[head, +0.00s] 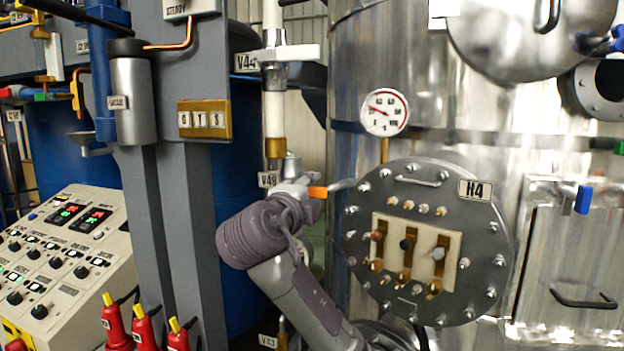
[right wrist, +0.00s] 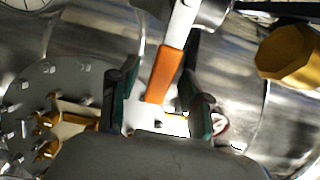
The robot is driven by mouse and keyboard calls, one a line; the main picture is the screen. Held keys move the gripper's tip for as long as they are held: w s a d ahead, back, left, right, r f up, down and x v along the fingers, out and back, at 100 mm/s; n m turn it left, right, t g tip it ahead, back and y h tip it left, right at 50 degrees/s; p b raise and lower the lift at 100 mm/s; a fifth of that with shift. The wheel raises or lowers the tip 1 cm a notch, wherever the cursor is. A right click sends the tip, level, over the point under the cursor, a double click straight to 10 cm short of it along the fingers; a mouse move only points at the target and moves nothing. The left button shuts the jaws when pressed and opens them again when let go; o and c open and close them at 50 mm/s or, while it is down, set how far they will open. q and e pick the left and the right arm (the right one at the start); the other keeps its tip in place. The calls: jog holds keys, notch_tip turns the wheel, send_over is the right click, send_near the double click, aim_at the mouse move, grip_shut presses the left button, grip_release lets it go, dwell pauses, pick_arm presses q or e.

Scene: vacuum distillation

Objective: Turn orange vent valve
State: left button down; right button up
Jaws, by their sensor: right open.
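The orange vent valve handle (head: 317,192) sticks out to the right below the V49 label (head: 268,180), at the foot of a vertical white pipe with a brass fitting (head: 275,148). In the right wrist view the orange handle (right wrist: 165,73) hangs from a white stem and lies between the two dark fingers of my right gripper (right wrist: 161,65). The gripper is open, with visible gaps on both sides of the handle. In the head view my right wrist partly hides the fingers and the valve's lower part. My left gripper is not in view.
A round bolted flange plate (head: 470,215) marked H4 stands close right of my arm on the shiny vessel, with a gauge (head: 384,112) above. A grey column (head: 185,230) and control panel (head: 60,260) are left. A brass fitting (right wrist: 288,55) is near the gripper.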

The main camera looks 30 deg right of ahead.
jog(key=shift+w+d, duration=0.25)
jog(key=shift+c, duration=0.3)
grip_shut()
jog(key=shift+f, duration=0.1)
